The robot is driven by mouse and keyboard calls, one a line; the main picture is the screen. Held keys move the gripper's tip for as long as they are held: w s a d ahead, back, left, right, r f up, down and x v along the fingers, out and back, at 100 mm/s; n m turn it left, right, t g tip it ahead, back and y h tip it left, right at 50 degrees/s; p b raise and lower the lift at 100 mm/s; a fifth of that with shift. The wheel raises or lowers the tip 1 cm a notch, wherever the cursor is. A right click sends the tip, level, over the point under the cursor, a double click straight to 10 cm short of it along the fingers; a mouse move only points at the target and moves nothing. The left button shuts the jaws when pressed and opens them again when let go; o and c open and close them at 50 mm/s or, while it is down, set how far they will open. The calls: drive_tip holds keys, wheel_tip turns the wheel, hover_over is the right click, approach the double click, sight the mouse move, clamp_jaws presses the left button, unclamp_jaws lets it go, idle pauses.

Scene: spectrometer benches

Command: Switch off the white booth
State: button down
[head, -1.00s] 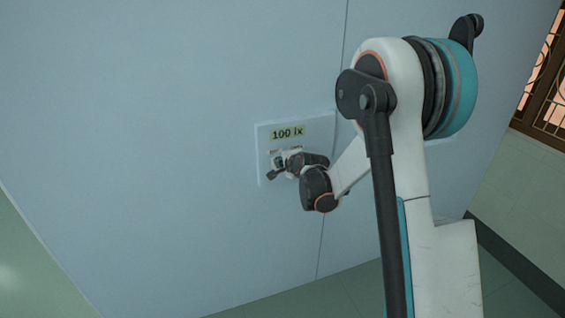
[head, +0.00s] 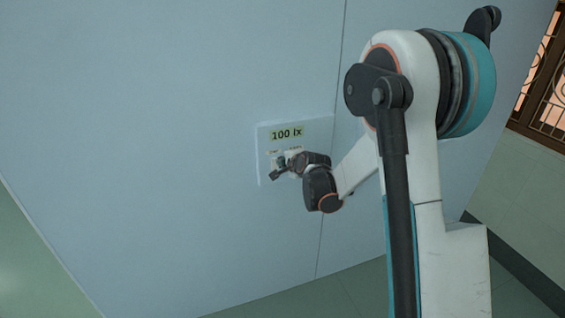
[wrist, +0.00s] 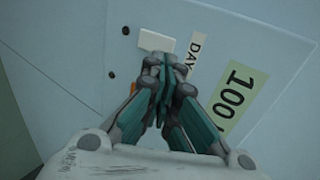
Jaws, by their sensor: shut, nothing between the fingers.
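A pale panel (head: 263,150) on the light blue wall carries a green display (head: 287,133) reading "100 lx". In the wrist view the display (wrist: 238,95) shows "100", beside a "DAY" label (wrist: 193,52). A white rectangular button or switch (wrist: 156,41) sits just beyond my fingertips. My gripper (wrist: 157,62) is shut and empty, its tips pointing at the panel at the lower edge of that white piece. I cannot tell whether they touch it. In the head view my gripper (head: 279,169) covers the panel's lower part, so the controls there are partly hidden.
Two small dark round spots, perhaps screws or holes (wrist: 125,30), lie left of the white piece. The light blue wall (head: 150,130) is flat and clear around the panel. A barred window (head: 548,90) is at the far right.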

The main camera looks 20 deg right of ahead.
drive_tip(key=r+p+v, duration=0.1)
drive_tip(key=p+v, duration=0.2)
drive_tip(key=v, duration=0.8)
drive_tip(key=shift+w, duration=0.4)
drive_tip(key=shift+r, duration=0.15)
drive_tip(key=s+a+r+n+g, duration=0.1)
drive_tip(key=s+a+r+n, duration=0.25)
drive_tip(key=s, duration=0.45)
drive_tip(key=s+a+r+n+g, duration=0.2)
drive_tip(key=s+n, duration=0.3)
drive_tip(key=s, duration=0.4)
drive_tip(key=s+a+r+n+g, duration=0.1)
drive_tip(key=s+a+r+n, duration=0.15)
drive_tip(key=s+n, duration=0.4)
drive_tip(key=s+f+n+g, duration=0.1)
drive_tip(key=s+n, duration=0.1)
drive_tip(key=s, duration=0.9)
drive_tip(key=shift+s+f+n, duration=0.25)
drive_tip(key=shift+n, duration=0.05)
drive_tip(key=shift+d, duration=0.15)
